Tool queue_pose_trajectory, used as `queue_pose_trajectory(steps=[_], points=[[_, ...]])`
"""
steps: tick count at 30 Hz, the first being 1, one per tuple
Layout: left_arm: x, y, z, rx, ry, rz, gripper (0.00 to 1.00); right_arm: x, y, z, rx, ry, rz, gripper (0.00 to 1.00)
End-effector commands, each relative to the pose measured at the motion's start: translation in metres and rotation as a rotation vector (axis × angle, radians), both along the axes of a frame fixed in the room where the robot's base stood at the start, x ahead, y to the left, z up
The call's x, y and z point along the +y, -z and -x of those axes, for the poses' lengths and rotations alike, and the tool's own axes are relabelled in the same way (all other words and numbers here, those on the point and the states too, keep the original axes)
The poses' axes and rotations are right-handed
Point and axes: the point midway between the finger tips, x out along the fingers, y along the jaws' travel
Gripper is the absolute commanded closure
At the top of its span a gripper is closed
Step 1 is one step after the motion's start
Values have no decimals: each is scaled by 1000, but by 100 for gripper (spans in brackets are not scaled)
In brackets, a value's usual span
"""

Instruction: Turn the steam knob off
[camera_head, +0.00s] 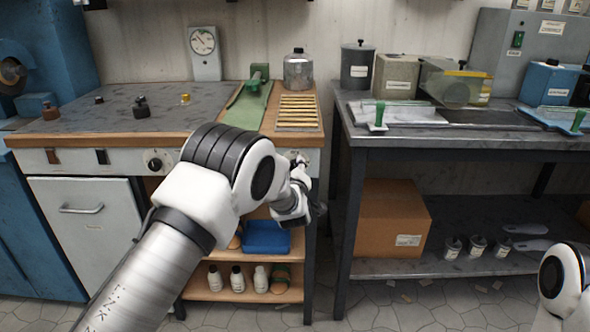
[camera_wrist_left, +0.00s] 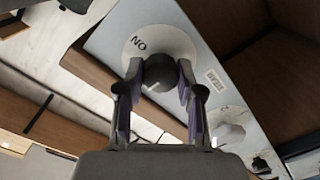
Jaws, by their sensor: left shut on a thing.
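The steam knob (camera_wrist_left: 160,73) is a dark round knob on a pale round dial plate (camera_wrist_left: 185,45) marked ON, with a STEAM label (camera_wrist_left: 215,80) beside it. It has a short light pointer line on its face. My left gripper (camera_wrist_left: 159,82) has one finger on each side of the knob and is shut on it. In the head view my left gripper (camera_head: 300,175) is at the right end of the left bench's front panel, and my arm hides the steam knob there. My right gripper is out of view.
Another dark knob (camera_head: 155,163) is on the left bench's front panel (camera_head: 60,160). A blue tray (camera_head: 266,238) and several bottles stand on shelves below my left arm. A dark right-hand bench (camera_head: 450,143) stands across a narrow gap, with a cardboard box (camera_head: 385,220) beneath.

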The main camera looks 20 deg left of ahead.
Motion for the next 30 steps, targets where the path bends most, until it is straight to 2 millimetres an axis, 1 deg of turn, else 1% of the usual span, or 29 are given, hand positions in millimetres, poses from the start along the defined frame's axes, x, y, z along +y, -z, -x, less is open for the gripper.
queue_pose_trajectory(steps=[10,11,12,20,23,26,29,30], points=[[0,0,0,0,-1,3,98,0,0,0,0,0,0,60],[0,0,0,0,-1,3,53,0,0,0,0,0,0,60],[0,0,0,1,0,3,39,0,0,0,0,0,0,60],[0,0,0,1,0,2,38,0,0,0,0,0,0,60],[-1,0,3,2,1,1,38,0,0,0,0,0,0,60],[-5,-1,15,1,1,0,38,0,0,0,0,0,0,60],[-12,-2,37,3,2,-1,38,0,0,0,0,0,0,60],[-15,-3,48,3,3,-2,38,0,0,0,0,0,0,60]])
